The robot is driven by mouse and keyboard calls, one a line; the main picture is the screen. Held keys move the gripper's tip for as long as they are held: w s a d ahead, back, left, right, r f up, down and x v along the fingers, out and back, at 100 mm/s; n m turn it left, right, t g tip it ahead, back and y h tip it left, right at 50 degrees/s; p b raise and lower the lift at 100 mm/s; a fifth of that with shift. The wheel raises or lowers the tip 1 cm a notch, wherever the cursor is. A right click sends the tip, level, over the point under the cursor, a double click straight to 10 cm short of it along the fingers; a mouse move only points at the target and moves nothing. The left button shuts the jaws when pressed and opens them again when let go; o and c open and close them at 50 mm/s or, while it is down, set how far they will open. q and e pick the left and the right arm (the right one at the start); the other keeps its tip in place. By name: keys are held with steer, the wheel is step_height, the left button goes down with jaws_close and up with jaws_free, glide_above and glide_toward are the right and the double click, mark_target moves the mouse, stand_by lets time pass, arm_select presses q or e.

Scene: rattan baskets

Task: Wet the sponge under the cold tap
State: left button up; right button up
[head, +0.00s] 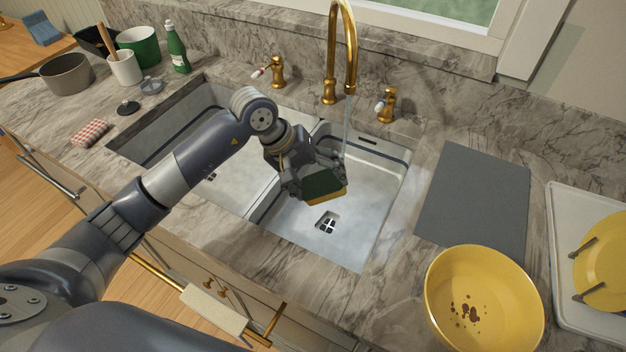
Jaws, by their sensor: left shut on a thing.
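A sponge (322,186) with a dark green face and a yellow lower edge is in the grip of my left gripper (317,176). The gripper is shut on it and holds it over the right sink basin (377,190), above the drain. The brass tap (343,45) has water running down from its spout, and the stream falls close to the right side of the gripper. I cannot tell whether the water touches the sponge. A handle with a red mark (270,71) is left of the tap, and another handle (386,104) is right of it. My right gripper is not in view.
The left sink basin (180,150) is partly hidden behind my left arm. Right of the sink are a grey mat (475,195), a yellow bowl (500,265) with brown spots and a white rack (553,225) holding a yellow plate.

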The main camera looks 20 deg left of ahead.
arm_select(q)
steer(key=w+d+f+b, duration=0.1)
steer(key=w+b, duration=0.5)
steer(key=w, duration=0.7)
steer(key=shift+d+f, duration=0.35)
steer(key=shift+f, duration=0.5)
steer(key=shift+s, duration=0.15)
steer(key=s+a, duration=0.1)
steer(key=s, duration=0.6)
steer(key=shift+s, duration=0.4)
steer(key=shift+r, duration=0.1)
stand_by(1.0)
